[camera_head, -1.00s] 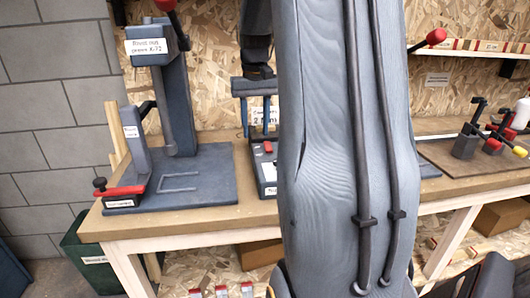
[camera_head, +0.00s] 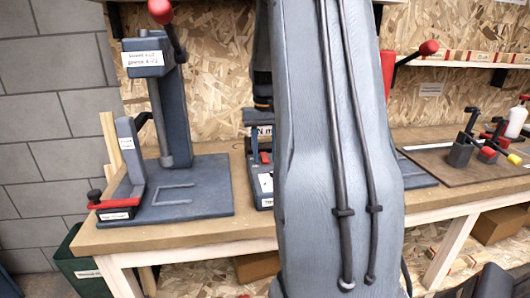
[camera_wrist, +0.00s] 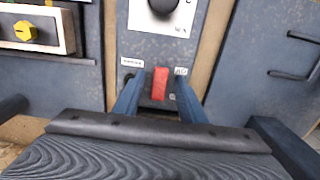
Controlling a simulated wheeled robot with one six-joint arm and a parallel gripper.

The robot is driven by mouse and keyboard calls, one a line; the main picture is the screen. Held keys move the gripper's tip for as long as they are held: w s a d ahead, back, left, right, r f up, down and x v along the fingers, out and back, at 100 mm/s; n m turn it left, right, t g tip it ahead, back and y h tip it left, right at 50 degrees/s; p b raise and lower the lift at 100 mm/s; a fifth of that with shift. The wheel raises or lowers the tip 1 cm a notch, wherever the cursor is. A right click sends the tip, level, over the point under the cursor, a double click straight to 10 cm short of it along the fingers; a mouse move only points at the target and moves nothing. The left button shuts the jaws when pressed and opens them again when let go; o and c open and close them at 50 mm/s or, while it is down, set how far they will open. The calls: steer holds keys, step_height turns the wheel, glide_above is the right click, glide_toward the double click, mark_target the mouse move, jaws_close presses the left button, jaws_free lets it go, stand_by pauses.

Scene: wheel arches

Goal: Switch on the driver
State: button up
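The driver is a blue-grey box (camera_head: 258,186) with a white label, on the bench left of my arm. A red switch (camera_wrist: 160,84) stands on its panel (camera_wrist: 200,55) in the wrist view, below a black knob (camera_wrist: 166,5); red also shows on the box in the head view (camera_head: 265,157). My gripper (camera_wrist: 159,92) is open, with one blue finger on each side of the switch. Gaps show between the fingers and the switch, but I cannot tell the depth. The small labels beside the switch are unreadable. My arm hides part of the box in the head view.
A lever press (camera_head: 172,110) with a red-knobbed handle stands left on the bench (camera_head: 200,236). A dark board (camera_head: 450,172) with small clamps lies at the right. In the wrist view, a yellow knob (camera_wrist: 26,31) is at the left and a handle-like bar (camera_wrist: 292,76) at the right.

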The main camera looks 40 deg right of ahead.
steer(key=shift+c, duration=0.5)
jaws_close()
steer(key=p, duration=0.1)
steer(key=g+p, duration=0.1)
steer(key=p, duration=0.1)
steer(key=shift+w+d+r+y, duration=0.15)
steer(key=shift+w+r+y, duration=0.1)
steer(key=shift+y, duration=0.15)
steer(key=shift+w+d+f+g+y+p, duration=0.1)
steer(key=shift+w+g+y+p, duration=0.15)
steer(key=shift+g+p, duration=0.4)
steer(key=shift+w+d+g+y+p, duration=0.1)
steer(key=shift+g+y+p, duration=0.3)
steer(key=shift+p, duration=0.35)
steer(key=shift+o, duration=0.5)
jaws_free()
